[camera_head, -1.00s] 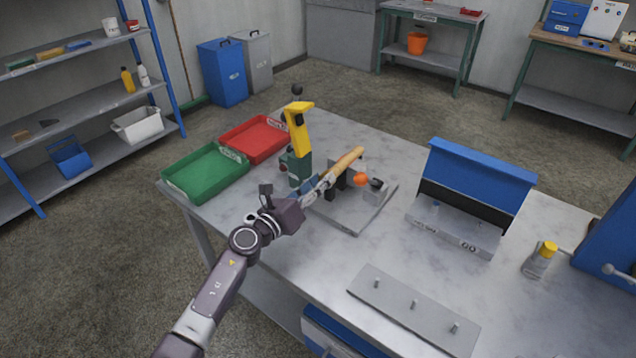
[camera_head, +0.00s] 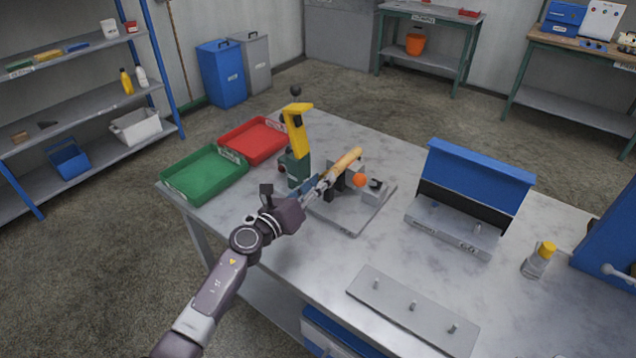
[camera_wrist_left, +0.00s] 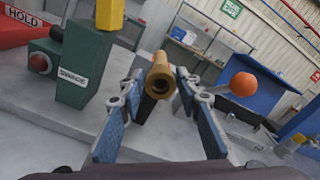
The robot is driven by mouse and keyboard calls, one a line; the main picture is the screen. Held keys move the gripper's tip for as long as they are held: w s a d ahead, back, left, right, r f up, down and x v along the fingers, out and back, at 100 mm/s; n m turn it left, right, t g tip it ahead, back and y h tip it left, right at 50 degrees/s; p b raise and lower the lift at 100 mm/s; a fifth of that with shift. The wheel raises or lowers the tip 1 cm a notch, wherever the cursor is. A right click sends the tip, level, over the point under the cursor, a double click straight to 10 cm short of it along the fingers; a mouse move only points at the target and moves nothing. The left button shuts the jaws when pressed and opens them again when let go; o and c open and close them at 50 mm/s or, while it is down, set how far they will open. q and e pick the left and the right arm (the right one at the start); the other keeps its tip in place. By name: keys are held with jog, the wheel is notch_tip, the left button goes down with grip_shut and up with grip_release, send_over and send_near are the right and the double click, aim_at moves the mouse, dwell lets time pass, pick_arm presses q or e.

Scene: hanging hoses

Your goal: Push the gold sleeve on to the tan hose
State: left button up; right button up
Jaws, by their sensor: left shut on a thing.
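The gold sleeve (camera_wrist_left: 160,77) is a short tube in the left wrist view, its dark open end facing the camera. My left gripper (camera_head: 325,182) is shut on it, with a finger at each side in the wrist view (camera_wrist_left: 161,92). The tan hose (camera_head: 347,160) slants up and to the right beyond the fingertips in the head view, over a grey fixture plate. The sleeve and hose look in line. The fingers and sleeve hide where they meet, so I cannot tell how far the sleeve is on. My right gripper is not in view.
A green post with a yellow top (camera_head: 299,135) stands close left of my gripper. An orange ball knob (camera_head: 360,181) is close right of the hose. Green (camera_head: 205,174) and red (camera_head: 254,140) trays lie left. The bench front is clear up to a pegged plate (camera_head: 412,308).

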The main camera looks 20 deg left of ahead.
pick_arm(q)
jog(key=shift+w+d+r, duration=0.1)
jog(key=shift+w+d, duration=0.05)
jog(key=shift+w, duration=0.35)
dwell(0.8)
jog(key=o, duration=1)
jog(key=shift+w+d, duration=0.15)
jog(key=v, duration=1.2)
